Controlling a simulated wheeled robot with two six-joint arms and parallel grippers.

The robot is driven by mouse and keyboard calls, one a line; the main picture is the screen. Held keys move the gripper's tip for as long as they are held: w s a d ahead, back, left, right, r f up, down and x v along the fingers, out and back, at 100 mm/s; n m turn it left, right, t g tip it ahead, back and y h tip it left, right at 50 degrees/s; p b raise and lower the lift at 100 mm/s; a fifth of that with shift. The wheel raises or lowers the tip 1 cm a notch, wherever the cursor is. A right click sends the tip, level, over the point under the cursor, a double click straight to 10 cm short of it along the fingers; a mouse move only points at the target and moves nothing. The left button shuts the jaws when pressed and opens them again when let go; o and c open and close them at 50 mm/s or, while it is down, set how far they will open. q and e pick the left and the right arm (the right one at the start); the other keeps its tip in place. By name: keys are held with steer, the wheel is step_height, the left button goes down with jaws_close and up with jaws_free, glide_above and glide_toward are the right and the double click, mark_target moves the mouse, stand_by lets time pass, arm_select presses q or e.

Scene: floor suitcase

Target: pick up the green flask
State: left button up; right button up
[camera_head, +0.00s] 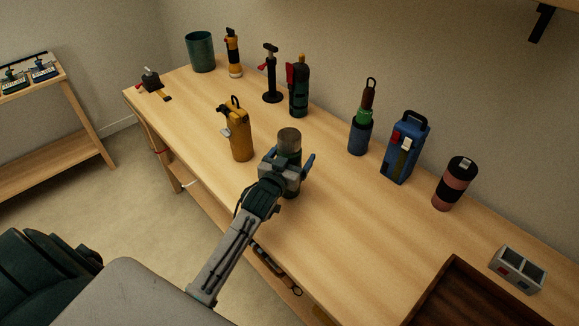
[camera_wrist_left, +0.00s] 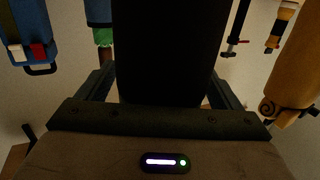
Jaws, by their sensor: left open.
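The green flask (camera_head: 290,154) stands upright on the wooden table, with a dark green body and a grey-brown lid. My left gripper (camera_head: 287,169) is at its near side, with one finger to each side of its body; the jaws are open. In the left wrist view, the flask (camera_wrist_left: 165,50) is a very dark upright shape between the two fingers (camera_wrist_left: 163,92). Whether a finger touches it cannot be told. The gripper hides part of its lower body; the lid shows above. My right gripper is not in view.
On the table (camera_head: 330,225), a yellow bottle (camera_head: 237,135) stands left of the flask. A dark green bottle (camera_head: 299,88), a blue bottle (camera_head: 360,135), a blue box-like container (camera_head: 404,150) and a pink-and-black can (camera_head: 455,184) stand behind and right. A brown tray (camera_head: 425,308) is front right.

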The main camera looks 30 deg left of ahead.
arm_select(q)
steer(key=shift+s, duration=0.1)
steer(key=c, duration=1.3)
steer(key=shift+r, duration=0.1)
steer(key=shift+c, duration=0.4)
steer(key=shift+r, duration=0.15)
